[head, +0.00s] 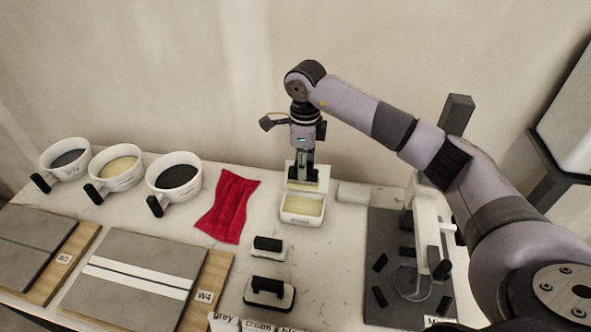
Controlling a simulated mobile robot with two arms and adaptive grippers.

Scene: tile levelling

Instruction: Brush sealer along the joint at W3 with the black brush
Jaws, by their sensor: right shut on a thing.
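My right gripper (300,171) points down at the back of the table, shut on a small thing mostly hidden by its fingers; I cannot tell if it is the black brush. A pale block-like shape shows right at and behind the fingertips. A white tray (302,221) with cream contents stands just in front of it. The W3 label (64,259) is on a wooden board at the left, beside grey tiles (27,235) with a thin dark joint between them. My left gripper is not in view.
Three white cups with dark (70,157), cream (120,166) and black (178,176) contents stand at the back left. A red cloth (228,206) lies beside them. Two black-handled blocks (268,243) (269,292) are in front. The W4 board (205,297) and a grey mat (398,312) flank them.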

